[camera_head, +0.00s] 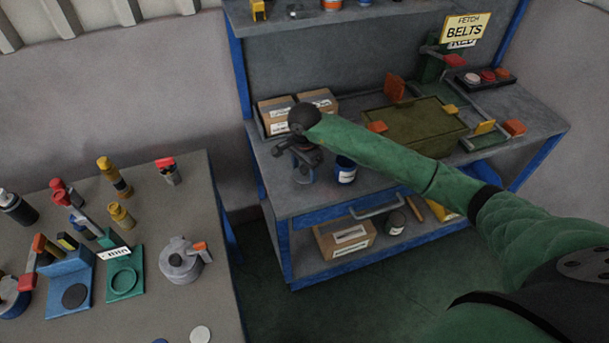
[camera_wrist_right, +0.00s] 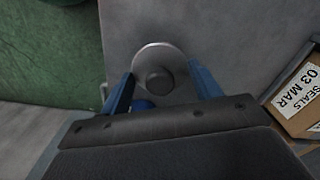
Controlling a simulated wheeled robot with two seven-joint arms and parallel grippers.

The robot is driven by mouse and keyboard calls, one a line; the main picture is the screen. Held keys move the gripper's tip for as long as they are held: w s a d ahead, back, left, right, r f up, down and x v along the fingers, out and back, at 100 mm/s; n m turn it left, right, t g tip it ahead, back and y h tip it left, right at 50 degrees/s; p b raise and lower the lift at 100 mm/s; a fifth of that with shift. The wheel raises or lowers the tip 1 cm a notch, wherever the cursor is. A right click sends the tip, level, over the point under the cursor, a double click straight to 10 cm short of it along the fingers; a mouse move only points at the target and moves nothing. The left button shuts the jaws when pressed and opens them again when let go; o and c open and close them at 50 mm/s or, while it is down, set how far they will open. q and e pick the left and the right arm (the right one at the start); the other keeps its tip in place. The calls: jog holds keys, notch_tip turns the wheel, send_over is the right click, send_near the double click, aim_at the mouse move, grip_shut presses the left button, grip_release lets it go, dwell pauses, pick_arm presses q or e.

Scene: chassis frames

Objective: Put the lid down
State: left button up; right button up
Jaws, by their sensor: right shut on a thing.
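The lid (camera_wrist_right: 158,55) is a round grey disc with a darker knob in its middle. My right gripper (camera_wrist_right: 160,82) has its two blue fingers on either side of it and is shut on it. In the head view my right gripper (camera_head: 303,164) is over the left end of the workbench shelf (camera_head: 385,185), and the lid is hard to make out there. A blue can (camera_head: 345,169) with a white label stands just right of the gripper. Whether the lid touches the surface cannot be told. My left gripper is out of view.
Cardboard boxes (camera_head: 277,112) stand behind the gripper; one box (camera_wrist_right: 297,95) shows at the right in the wrist view. A green tray (camera_head: 412,128) lies to the right. A left table (camera_head: 170,300) holds bottles and fixtures. A lower shelf has another box (camera_head: 345,237).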

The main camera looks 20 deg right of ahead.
aim_at(304, 175)
notch_tip(304, 175, down, 2)
jog(key=shift+s+f, duration=0.1)
jog(key=shift+f, duration=0.5)
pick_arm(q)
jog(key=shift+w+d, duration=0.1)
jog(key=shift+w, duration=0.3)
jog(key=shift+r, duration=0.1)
pick_arm(e)
jog(key=shift+f, duration=0.15)
jog(key=o, duration=1)
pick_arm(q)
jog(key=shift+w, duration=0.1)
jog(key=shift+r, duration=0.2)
pick_arm(e)
jog(key=shift+r, duration=0.2)
